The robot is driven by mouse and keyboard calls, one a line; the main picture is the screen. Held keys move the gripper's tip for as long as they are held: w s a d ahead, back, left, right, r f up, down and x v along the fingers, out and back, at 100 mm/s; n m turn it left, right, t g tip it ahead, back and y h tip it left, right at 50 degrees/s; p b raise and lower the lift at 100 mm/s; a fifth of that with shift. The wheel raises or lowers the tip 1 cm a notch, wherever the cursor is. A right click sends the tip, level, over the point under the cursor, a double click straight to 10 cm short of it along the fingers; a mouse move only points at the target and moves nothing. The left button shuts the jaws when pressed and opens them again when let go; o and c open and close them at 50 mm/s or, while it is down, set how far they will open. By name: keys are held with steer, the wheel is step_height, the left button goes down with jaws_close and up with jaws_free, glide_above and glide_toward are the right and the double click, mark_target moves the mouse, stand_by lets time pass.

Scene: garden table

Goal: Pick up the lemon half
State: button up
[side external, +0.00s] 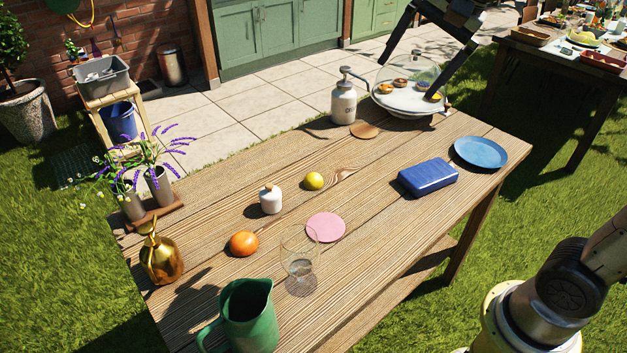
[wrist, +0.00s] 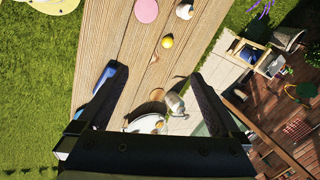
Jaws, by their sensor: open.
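The lemon half (side external: 313,181) is a small yellow round on the wooden table, between a small white jar and a blue case. It also shows in the wrist view (wrist: 167,42), ahead of my fingers near the top middle. My gripper (side external: 407,68) is at the top right of the side view, high over the far end of the table, near the domed stand. In the wrist view my gripper (wrist: 150,82) has its two dark fingers wide apart with nothing held between them. The lemon half is well away from the fingers.
Near the lemon half are a white jar (side external: 270,199), a pink disc (side external: 326,227) and a blue case (side external: 428,177). A clear glass (side external: 300,262), orange (side external: 243,244) and green jug (side external: 248,316) stand closer. A sprayer (side external: 343,103) and domed stand (side external: 408,104) occupy the far end.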

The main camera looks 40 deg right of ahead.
steer(key=w+f+m+g, duration=0.1)
steer(key=w+f+m, duration=0.25)
steer(key=w, duration=0.75)
steer(key=m+g, duration=0.3)
steer(key=g, duration=0.1)
glide_above(314, 174)
steer(key=shift+y, duration=0.4)
step_height(314, 174, down, 29)
steer(key=shift+s+d+f, duration=0.1)
steer(key=shift+f, duration=2.85)
steer(key=c, duration=1.4)
